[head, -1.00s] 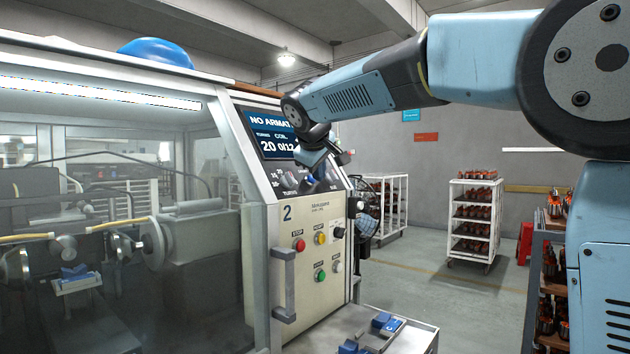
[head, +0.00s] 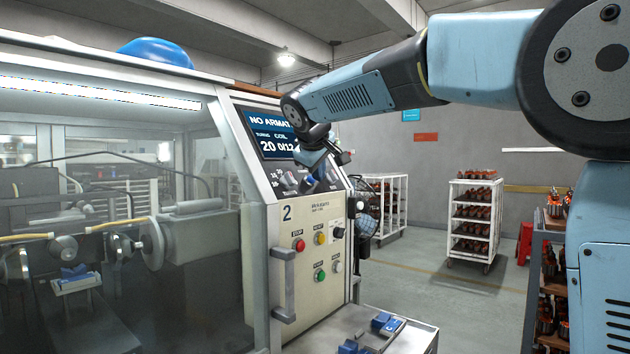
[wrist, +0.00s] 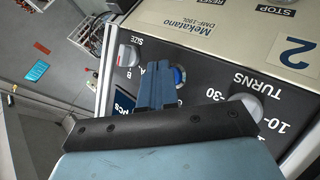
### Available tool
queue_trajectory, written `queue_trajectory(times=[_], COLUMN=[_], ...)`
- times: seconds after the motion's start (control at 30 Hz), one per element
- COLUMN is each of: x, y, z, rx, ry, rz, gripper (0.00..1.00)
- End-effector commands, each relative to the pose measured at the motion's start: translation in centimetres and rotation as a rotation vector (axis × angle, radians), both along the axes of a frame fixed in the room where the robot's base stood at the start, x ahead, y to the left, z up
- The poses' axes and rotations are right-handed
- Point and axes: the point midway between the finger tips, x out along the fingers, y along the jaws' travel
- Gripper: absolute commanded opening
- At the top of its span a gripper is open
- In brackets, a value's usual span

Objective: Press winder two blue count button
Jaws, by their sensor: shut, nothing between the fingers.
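Winder two (head: 310,230) stands left of centre in the head view, marked with a 2 on its cream front. Its screen (head: 268,135) reads "NO ARMAT…", turns 20 and coil 0/12, partly covered by my arm. In the wrist view the blue count button (wrist: 181,75) shows as a blue disc in a pale ring on the dark panel, partly hidden by my fingers. My gripper (wrist: 158,70) is shut and empty, its tips just beside the button in the picture. I cannot tell whether they touch it.
The turns knob (wrist: 246,106) and the size knob (wrist: 127,56) flank the button closely. Red, yellow and green buttons sit lower on the front, with a grey door handle (head: 284,285). A tray with blue parts (head: 385,325) stands below. White racks (head: 474,222) stand behind.

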Motion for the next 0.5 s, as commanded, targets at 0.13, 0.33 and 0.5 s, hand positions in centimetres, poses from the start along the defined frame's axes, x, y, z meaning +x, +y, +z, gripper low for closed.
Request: queue_trajectory(times=[0.13,0.33,0.5], x=[0.00,0.03,0.29], y=[0.01,0.05,0.35], z=[0.00,-0.03,-0.26], rx=[0.000,0.000,0.000], ry=[0.000,0.000,0.001], rz=[0.000,0.000,0.001], gripper=[0.00,0.00,0.00])
